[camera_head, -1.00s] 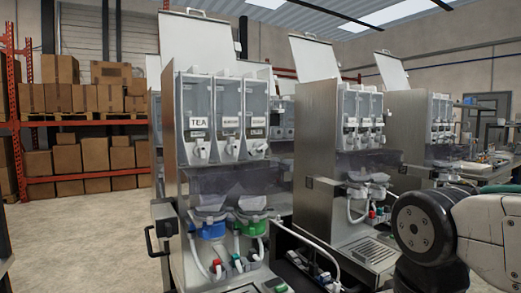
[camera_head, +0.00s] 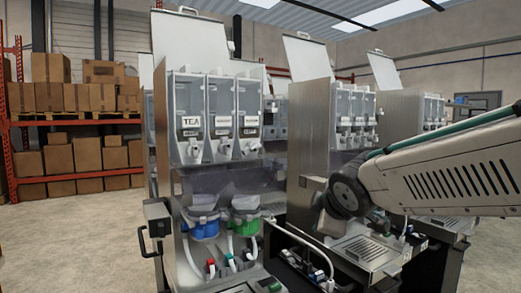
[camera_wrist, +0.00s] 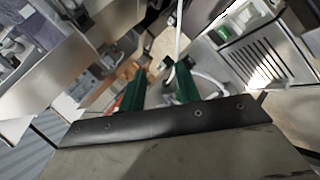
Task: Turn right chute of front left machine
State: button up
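The front left machine (camera_head: 162,130) is the nearest dispenser, with its lid raised. It has three clear canisters side by side, the left one labelled TEA. Its right chute (camera_head: 253,149) is a white spout below the right canister (camera_head: 249,100), near the middle chute (camera_head: 224,147) and left chute (camera_head: 193,151). In the wrist view my gripper (camera_wrist: 160,88) shows two green fingers apart, with nothing clearly held between them. In the head view the gripper itself is not clearly visible; my arm is to the right of this machine, in front of the second machine.
A second machine (camera_head: 310,130) and a third (camera_head: 400,115) stand to the right. Blue and green mixing bowls (camera_head: 245,222) with hoses sit below the chutes. A black handle (camera_head: 146,243) juts out at the left. Shelves with boxes (camera_head: 60,160) stand behind; the left floor is clear.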

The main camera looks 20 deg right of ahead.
jog(key=w+a+r+n+t+y, duration=0.35)
jog(key=w+r+n, duration=0.25)
jog(key=r+n, duration=0.2)
jog(key=n+t+y, duration=0.3)
jog(key=n+t, duration=0.1)
jog(key=n, duration=0.3)
send_near(257, 148)
jog(key=shift+g, duration=0.25)
jog(key=x, duration=0.8)
jog(key=shift+w+r, duration=0.2)
grip_shut()
